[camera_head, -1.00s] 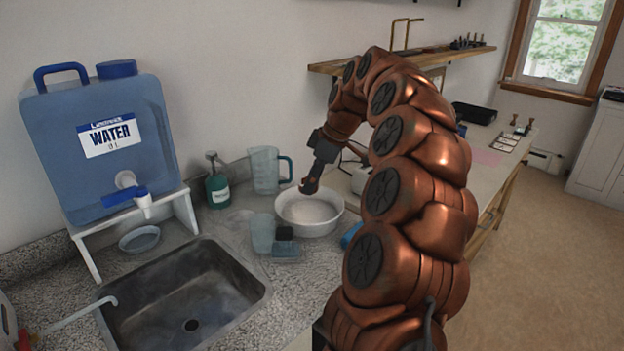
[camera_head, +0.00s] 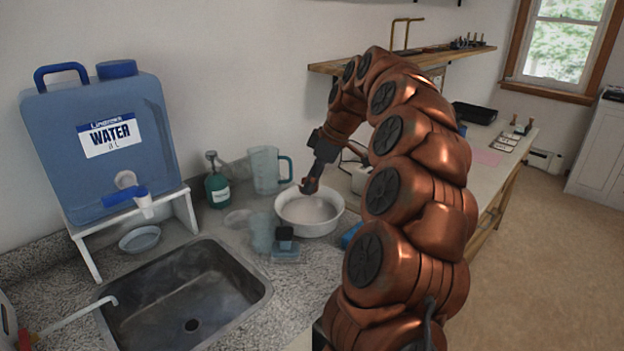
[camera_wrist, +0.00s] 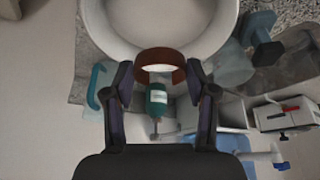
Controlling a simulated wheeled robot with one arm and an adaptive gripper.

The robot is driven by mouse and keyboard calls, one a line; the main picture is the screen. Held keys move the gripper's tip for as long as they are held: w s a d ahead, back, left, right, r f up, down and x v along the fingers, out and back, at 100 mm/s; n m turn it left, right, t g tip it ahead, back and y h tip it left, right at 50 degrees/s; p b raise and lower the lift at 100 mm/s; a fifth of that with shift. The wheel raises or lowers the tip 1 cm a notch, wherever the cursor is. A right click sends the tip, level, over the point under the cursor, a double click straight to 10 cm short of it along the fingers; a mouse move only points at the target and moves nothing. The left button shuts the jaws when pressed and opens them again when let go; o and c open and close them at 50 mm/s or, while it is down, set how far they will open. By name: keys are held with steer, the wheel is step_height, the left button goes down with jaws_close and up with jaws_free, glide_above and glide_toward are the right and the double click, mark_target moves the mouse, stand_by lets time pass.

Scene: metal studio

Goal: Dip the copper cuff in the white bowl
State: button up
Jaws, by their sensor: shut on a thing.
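The white bowl (camera_head: 310,228) stands on the speckled counter to the right of the sink. My gripper (camera_head: 309,186) is at the rear part of the bowl's opening, pointing down. In the wrist view my gripper (camera_wrist: 160,86) is shut on the copper cuff (camera_wrist: 160,57), a brown ring held between the two fingertips. The white bowl (camera_wrist: 110,38) fills the top of that view, and the cuff overlaps its rim in the picture. How deep the cuff is relative to the rim, I cannot tell. In the head view the cuff is too small to make out clearly.
A clear jug (camera_head: 265,170) and a green pump bottle (camera_head: 217,186) stand behind the bowl. A clear cup (camera_head: 261,232) and a small dark-topped block (camera_head: 285,245) are close to its left. The sink (camera_head: 190,300) and blue water container (camera_head: 105,140) are farther left.

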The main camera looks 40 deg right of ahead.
steer(key=shift+r, duration=0.1)
steer(key=shift+r+p, duration=0.75)
steer(key=shift+r, duration=1.15)
